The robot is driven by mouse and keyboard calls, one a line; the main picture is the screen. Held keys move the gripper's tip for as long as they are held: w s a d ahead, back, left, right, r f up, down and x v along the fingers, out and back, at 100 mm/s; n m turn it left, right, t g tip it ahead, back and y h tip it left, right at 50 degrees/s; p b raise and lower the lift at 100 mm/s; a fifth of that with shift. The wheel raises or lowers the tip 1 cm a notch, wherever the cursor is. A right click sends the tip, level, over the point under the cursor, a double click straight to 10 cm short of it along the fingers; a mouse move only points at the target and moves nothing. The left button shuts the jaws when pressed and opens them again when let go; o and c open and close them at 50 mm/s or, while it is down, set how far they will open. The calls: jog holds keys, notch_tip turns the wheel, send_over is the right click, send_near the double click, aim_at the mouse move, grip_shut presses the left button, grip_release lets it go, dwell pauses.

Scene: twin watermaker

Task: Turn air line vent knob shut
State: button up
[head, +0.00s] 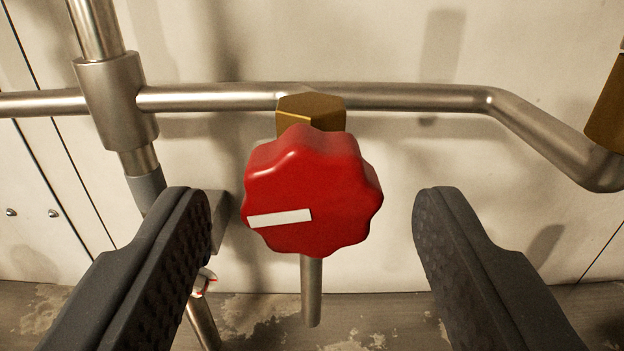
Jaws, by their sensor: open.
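The air line vent knob (335,185) is red with a scalloped rim, in the middle of the head view. A white bar mark (279,218) on its face points left, nearly level. The knob sits in front of a brass hex fitting (311,111) on a horizontal steel pipe. My gripper (312,225) is open, with one dark finger to the left of the knob and one to the right. Neither finger appears to touch the knob. The gap on the right looks clear, and the left finger is near the knob's lower left in the picture.
The steel pipe (410,97) runs across and bends down at the right towards another brass part (607,110). A vertical pipe with a collar (115,100) stands at the left. A short pipe stub (311,295) hangs below the knob. A pale panel wall lies behind.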

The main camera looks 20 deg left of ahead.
jog(key=shift+w+r, duration=0.1)
jog(key=shift+w, duration=0.2)
jog(key=c, duration=1)
